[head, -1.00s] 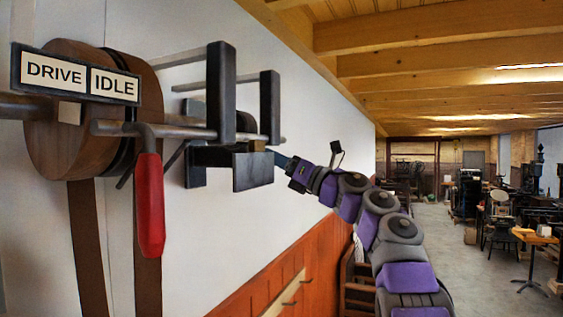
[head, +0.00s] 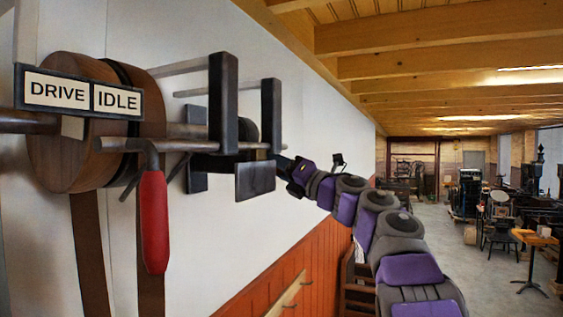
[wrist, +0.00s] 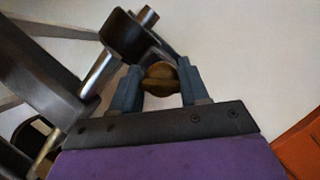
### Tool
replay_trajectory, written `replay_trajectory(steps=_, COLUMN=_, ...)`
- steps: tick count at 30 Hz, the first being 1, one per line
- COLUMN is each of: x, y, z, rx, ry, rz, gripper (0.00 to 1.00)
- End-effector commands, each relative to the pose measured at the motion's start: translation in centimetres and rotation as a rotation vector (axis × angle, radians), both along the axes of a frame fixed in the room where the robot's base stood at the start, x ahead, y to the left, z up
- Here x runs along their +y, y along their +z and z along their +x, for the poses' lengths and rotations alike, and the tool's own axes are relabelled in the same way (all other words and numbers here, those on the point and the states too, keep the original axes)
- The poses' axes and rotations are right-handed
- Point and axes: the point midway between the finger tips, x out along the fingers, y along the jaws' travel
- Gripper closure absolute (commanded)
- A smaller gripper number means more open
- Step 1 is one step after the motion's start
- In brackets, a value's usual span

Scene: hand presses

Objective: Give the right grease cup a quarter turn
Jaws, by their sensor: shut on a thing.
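In the wrist view, a round brass grease cup (wrist: 160,84) sits between the two blue-grey fingers of my gripper (wrist: 158,74). The gripper is shut on it, one finger on each side. The cup is beside a dark bracket with a metal rod. In the head view, my gripper (head: 281,164) reaches in behind the dark square plate (head: 255,181) at the right end of the shaft assembly. The fingertips and the cup are mostly hidden there, so I cannot tell how far the cup is turned.
The dark upright fork bars (head: 222,100) stand left of my gripper. A red-handled lever (head: 154,222) hangs below the wooden pulleys (head: 75,160) and the DRIVE/IDLE sign (head: 82,93). The white wall (head: 300,110) is close behind. The aisle floor (head: 440,225) at right is open.

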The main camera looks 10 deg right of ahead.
Motion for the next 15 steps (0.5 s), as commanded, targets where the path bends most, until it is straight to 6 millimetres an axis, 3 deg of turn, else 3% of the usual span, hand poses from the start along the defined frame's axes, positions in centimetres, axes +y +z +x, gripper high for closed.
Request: replay_trajectory(steps=15, x=-0.21, y=-0.11, z=0.14, rx=0.39, ry=-0.003, rz=0.281, gripper=0.86)
